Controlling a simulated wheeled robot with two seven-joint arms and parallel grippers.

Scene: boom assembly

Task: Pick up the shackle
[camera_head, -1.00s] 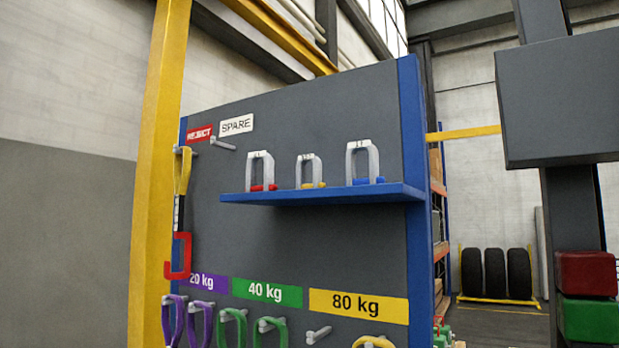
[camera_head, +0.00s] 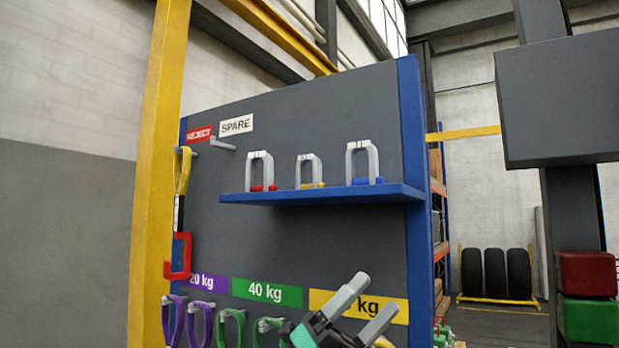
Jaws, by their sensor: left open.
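Three grey U-shaped shackles stand upright on a blue shelf (camera_head: 310,199) on the grey board. The left shackle (camera_head: 261,166) has a red pin, the middle shackle (camera_head: 308,168) a yellow pin, and the right shackle (camera_head: 363,158), the largest, a blue pin. Which one the task means cannot be told. My left gripper (camera_head: 363,300) is at the bottom, below the shelf and in front of the 80 kg label. Its two grey fingers are apart and nothing is between them. It touches no shackle. My right gripper is not in view.
Purple and green slings (camera_head: 232,325) hang on pegs under the weight labels. The space in front of the shelf is clear.

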